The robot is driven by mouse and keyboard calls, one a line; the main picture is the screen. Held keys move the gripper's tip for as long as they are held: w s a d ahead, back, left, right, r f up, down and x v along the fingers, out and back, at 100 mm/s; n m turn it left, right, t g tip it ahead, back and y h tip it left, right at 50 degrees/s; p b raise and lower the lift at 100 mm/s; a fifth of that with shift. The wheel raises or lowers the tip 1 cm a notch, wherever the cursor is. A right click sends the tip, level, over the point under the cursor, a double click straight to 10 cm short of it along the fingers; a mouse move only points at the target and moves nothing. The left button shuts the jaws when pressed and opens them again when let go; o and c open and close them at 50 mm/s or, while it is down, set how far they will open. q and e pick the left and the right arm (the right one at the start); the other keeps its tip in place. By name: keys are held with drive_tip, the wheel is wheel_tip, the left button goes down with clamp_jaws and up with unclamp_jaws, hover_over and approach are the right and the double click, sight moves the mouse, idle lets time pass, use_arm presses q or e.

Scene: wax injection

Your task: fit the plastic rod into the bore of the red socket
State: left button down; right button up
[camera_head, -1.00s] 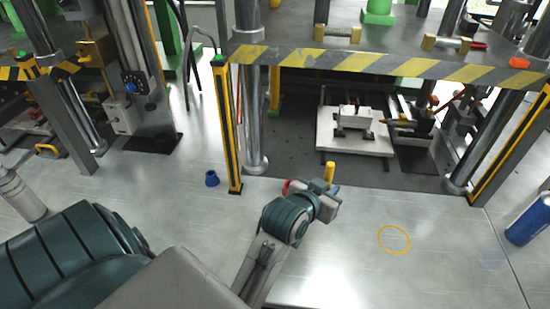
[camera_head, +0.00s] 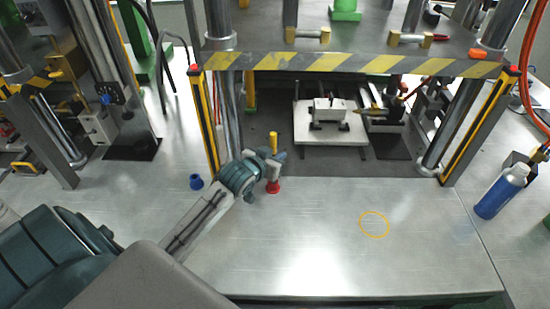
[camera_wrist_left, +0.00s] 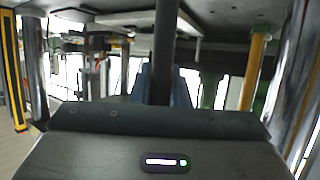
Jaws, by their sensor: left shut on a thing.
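The red socket (camera_head: 273,187) stands on the metal table in the head view, its top partly hidden by my left gripper. My left gripper (camera_head: 276,164) is over the socket and shut on the plastic rod (camera_head: 273,142), whose yellow upper end sticks up above the fingers. The rod's lower end is hidden, so I cannot tell whether it touches the socket. In the left wrist view, a dark-looking upright bar (camera_wrist_left: 163,50) stands between the bluish fingers (camera_wrist_left: 163,88). My right gripper is not in view.
A blue socket (camera_head: 196,181) stands left of the red one. A yellow-black post (camera_head: 205,125) and a steel column stand close behind the gripper. A yellow ring mark (camera_head: 374,225) and a blue bottle (camera_head: 501,191) are to the right. The table front is clear.

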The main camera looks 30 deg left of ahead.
use_arm(q)
drive_tip(key=shift+w+a, duration=0.25)
drive_tip(key=shift+a+f, duration=0.1)
drive_tip(key=shift+f, duration=0.2)
wheel_tip(320, 180, down, 2)
drive_tip(key=shift+s+f+p, duration=0.1)
drive_tip(key=shift+p, duration=0.7)
drive_tip(key=shift+f, duration=0.4)
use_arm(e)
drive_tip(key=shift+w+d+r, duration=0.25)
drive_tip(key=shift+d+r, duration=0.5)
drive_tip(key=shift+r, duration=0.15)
use_arm(q)
drive_tip(key=shift+f, duration=0.15)
drive_tip(key=c, duration=1.4)
unclamp_jaws()
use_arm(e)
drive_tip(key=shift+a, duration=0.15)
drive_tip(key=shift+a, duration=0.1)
